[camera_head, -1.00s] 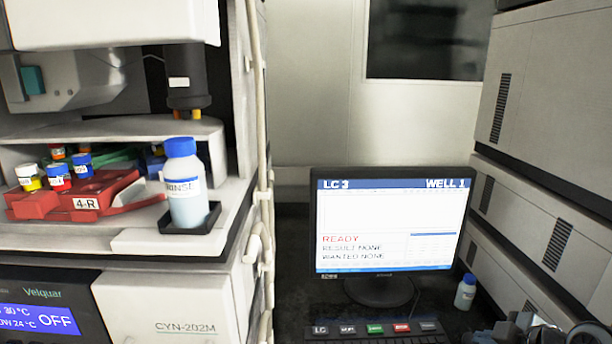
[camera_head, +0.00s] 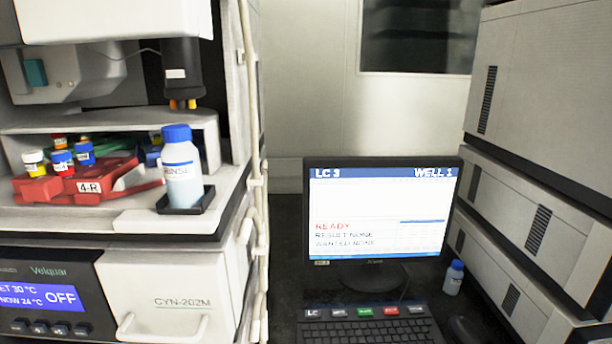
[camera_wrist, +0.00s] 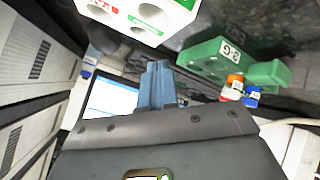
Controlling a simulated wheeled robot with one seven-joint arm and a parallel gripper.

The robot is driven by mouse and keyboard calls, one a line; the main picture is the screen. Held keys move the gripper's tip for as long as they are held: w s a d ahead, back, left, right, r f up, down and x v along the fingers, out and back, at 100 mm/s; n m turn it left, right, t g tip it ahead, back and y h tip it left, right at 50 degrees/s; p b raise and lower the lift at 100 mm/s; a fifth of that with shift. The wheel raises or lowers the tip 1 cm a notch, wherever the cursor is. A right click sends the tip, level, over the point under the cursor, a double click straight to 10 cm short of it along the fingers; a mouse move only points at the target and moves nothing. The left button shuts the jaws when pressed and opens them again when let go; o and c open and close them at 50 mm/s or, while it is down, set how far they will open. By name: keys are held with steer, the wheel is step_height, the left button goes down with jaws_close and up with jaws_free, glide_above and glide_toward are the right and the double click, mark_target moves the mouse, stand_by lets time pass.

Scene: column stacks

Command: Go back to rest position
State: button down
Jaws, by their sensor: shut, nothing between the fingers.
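My gripper (camera_wrist: 158,82) shows in the wrist view with its blue-grey fingers together and nothing between them. It points toward the area between the lit monitor screen (camera_wrist: 110,98) and a green 3-G rack (camera_wrist: 208,57). No part of my arm or gripper shows in the head view now.
The LC 3 monitor (camera_head: 382,212) stands behind a keyboard (camera_head: 368,331), with a small blue-capped bottle (camera_head: 454,277) to its right. At left, a RINSE bottle (camera_head: 182,172) and red 4-R rack (camera_head: 88,187) sit on the instrument. Stacked grey modules (camera_head: 545,110) line the right.

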steer(key=s+a+f+m+t+h, duration=0.1)
steer(key=s+a+m, duration=0.15)
steer(key=s, duration=0.65)
steer(key=s+a+m+t, duration=0.1)
steer(key=s+a+m, duration=0.15)
steer(key=s, duration=0.65)
steer(key=s+a+r+m+t, duration=0.2)
steer(key=s+r+m, duration=0.1)
steer(key=s+r, duration=1)
steer(key=s, duration=0.4)
steer(key=shift+a+t, duration=0.4)
steer(key=shift+f, duration=0.1)
